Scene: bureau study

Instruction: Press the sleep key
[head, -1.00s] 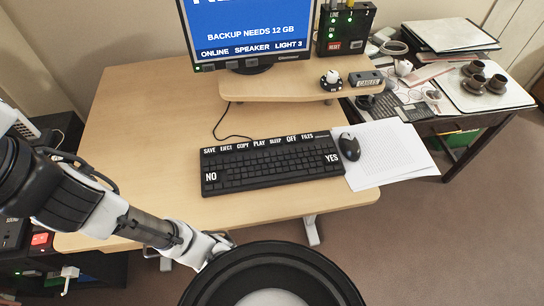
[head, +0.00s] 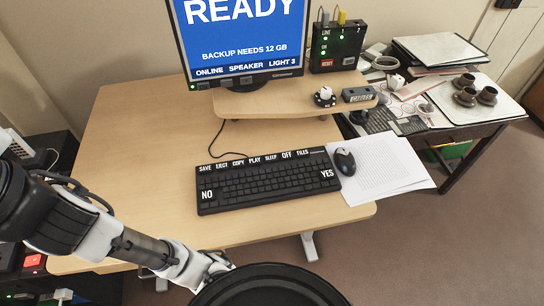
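The black keyboard (head: 265,184) lies on the wooden desk in the head view, with a cable running behind it. Its top row carries white labels: SAVE, EJECT, COPY, PLAY, SLEEP, OFF, FILES. The sleep key (head: 271,158) is in that row, between PLAY and OFF. Larger NO and YES labels sit at its left and right ends. My gripper (head: 218,268) is low at the desk's front edge, nearer to me than the keyboard and apart from it. Its fingertips are partly hidden, and I cannot tell if they are open.
The monitor (head: 240,40) reads READY and BACKUP NEEDS 12 GB. A black mouse (head: 344,161) lies on white papers (head: 385,175) right of the keyboard. A black box with green lights (head: 337,47) stands on the riser (head: 285,102). The desk left of the keyboard (head: 140,150) is clear.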

